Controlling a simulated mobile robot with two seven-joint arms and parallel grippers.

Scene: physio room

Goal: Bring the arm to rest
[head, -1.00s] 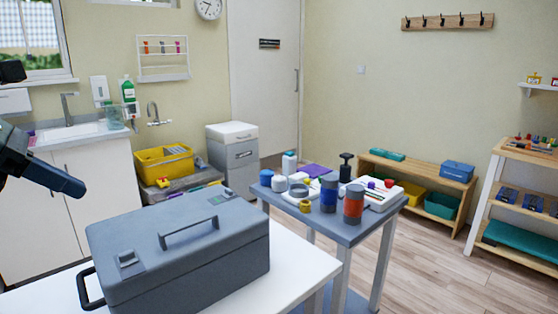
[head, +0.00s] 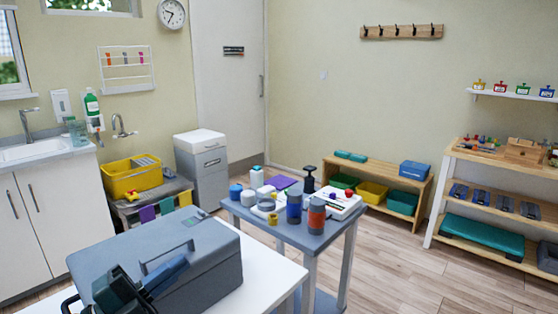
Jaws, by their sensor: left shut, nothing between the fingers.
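My left gripper (head: 128,293) shows at the lower left of the head view, dark and in front of the grey toolbox-like case (head: 205,262). Its fingers are shut with nothing between them. It overlaps the left front of the case in the picture; I cannot tell whether it touches. The case has a lid handle and stands closed on a white table (head: 262,290). My right gripper is not in the view.
A grey side table (head: 318,234) holds jars, small containers and a white board. A yellow tub (head: 120,180) sits on a low bench at left. Wooden shelves (head: 490,200) stand at right. The wooden floor (head: 400,270) at front right is clear.

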